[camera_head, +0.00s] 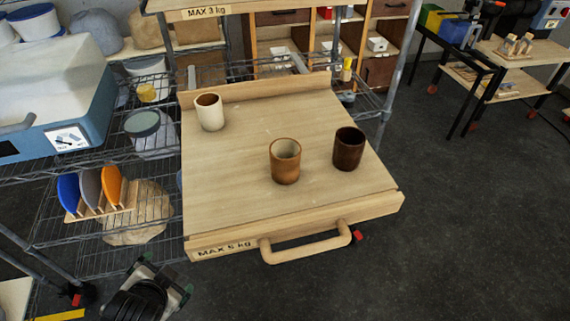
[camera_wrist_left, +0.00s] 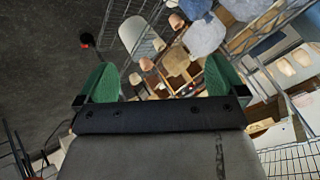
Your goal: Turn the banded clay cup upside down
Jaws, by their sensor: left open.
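The banded clay cup (camera_head: 285,162) looks to be the middle one of three cups, orange-brown with a darker rim and a paler inside. It stands upright, mouth up, on a wooden pull-out board (camera_head: 235,200). My left gripper (camera_head: 166,272) is low at the bottom left of the head view, in front of the board and well apart from the cup. In the left wrist view its two green fingertips (camera_wrist_left: 162,82) are wide apart with nothing held between them. I cannot make out the banded cup in that view. My right gripper is not in view.
A cream cup (camera_head: 210,114) stands at the board's back left and a dark brown cup (camera_head: 348,150) close right of the banded cup, both upright. A wooden handle (camera_head: 305,246) juts from the board's front edge. Wire shelving (camera_head: 60,215) flanks the left; the board's front left is clear.

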